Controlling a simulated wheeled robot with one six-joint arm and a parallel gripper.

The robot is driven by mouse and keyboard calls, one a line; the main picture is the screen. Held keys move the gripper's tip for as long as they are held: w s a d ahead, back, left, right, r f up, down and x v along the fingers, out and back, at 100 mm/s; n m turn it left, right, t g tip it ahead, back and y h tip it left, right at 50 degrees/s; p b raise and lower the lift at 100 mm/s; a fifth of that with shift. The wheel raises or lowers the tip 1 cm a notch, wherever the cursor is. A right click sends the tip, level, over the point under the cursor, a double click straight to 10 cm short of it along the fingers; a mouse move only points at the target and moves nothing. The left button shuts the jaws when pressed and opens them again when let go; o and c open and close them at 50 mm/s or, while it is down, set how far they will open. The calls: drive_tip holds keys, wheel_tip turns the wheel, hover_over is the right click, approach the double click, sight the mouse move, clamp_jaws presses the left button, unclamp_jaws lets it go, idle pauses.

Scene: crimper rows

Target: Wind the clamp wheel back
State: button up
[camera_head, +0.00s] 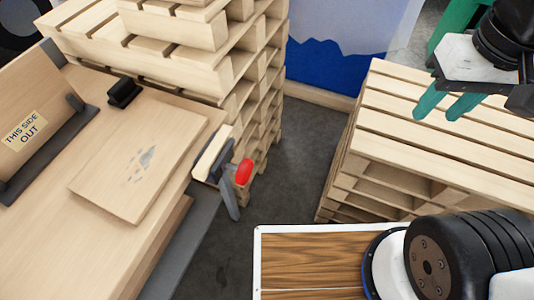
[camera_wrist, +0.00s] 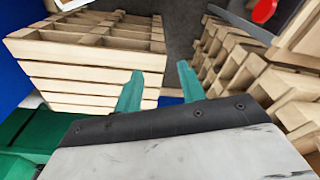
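A red knob (camera_head: 243,172), which looks like the clamp wheel, sits on a grey clamp (camera_head: 228,195) at the right edge of the wooden bench. In the wrist view the red knob (camera_wrist: 264,10) is cut off by the top edge. My gripper (camera_head: 437,113) has teal fingers and is at the upper right, above a pallet stack, well apart from the knob. In the wrist view my gripper (camera_wrist: 160,72) has its fingers spread with nothing between them. How far the clamp is wound cannot be told.
On the bench (camera_head: 150,240) lie a loose board (camera_head: 140,155), a black block (camera_head: 124,92) and a panel marked "THIS SIDE OUT" (camera_head: 25,130). A tall pallet stack (camera_head: 210,60) stands behind the clamp. A lower pallet stack (camera_head: 440,140) stands right. Dark floor (camera_head: 290,160) lies open between.

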drive_tip(key=w+a+f+m, duration=0.1)
drive_tip(key=w+a+f, duration=0.3)
drive_tip(key=w+a, duration=0.35)
drive_tip(key=m+g, duration=0.1)
drive_tip(key=m, duration=0.2)
hover_over(243, 165)
drive_tip(key=f, duration=1.3)
drive_tip(key=shift+w+d+f, duration=0.2)
drive_tip(key=shift+d+f, duration=0.1)
drive_tip(key=shift+f, duration=0.1)
drive_tip(key=f, duration=0.7)
drive_tip(key=shift+s+a+f, duration=0.2)
drive_tip(key=shift+a+f, duration=0.05)
drive_tip(key=shift+f, duration=0.45)
clamp_jaws()
